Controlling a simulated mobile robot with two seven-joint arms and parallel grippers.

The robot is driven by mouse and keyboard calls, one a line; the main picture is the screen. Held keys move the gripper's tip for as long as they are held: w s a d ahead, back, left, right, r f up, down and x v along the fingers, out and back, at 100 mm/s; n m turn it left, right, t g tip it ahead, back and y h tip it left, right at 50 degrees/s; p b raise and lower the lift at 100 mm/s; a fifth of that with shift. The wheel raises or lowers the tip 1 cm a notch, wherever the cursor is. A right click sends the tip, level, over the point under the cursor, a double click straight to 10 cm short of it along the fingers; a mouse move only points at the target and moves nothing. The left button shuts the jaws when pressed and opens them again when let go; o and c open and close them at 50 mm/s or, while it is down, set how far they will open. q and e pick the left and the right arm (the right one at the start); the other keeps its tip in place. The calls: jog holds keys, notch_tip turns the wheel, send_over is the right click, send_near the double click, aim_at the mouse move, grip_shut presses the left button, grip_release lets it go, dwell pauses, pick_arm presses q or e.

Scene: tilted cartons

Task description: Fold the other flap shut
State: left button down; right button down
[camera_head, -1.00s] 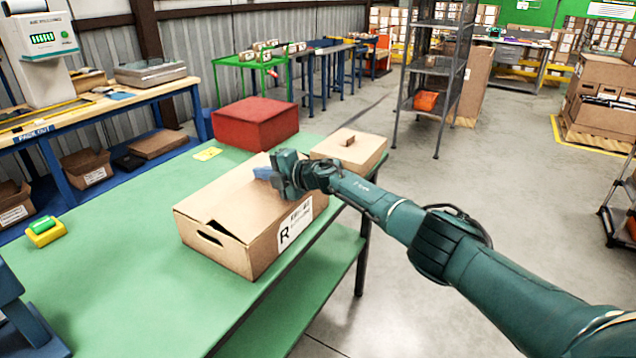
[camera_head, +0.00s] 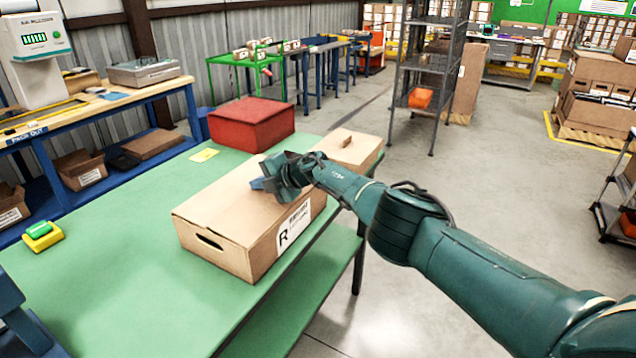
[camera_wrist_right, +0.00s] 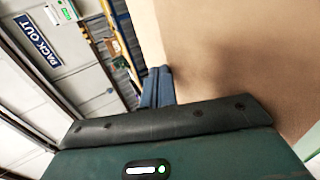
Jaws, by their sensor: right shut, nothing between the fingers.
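The brown carton (camera_head: 225,215) sits on the green table, with an "R" label and a dark hand slot on its sides. Its top (camera_head: 225,195) looks flat and closed at the near end. My right gripper (camera_head: 259,184) is over the top's far part, fingers shut and empty, touching or just above the cardboard. The gripper hides part of the top there. In the right wrist view the shut blue fingers (camera_wrist_right: 157,88) are beside a large cardboard surface (camera_wrist_right: 235,50).
A red box (camera_head: 250,125) stands behind the carton. A smaller carton (camera_head: 365,150) with a small brown piece on top is at the far right. A yellow-green object (camera_head: 42,236) and a yellow card (camera_head: 204,155) lie on the green table (camera_head: 110,270). The left of the table is mostly clear.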

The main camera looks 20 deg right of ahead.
jog(key=shift+r, duration=0.1)
jog(key=shift+r+p, duration=0.7)
jog(key=shift+p, duration=0.05)
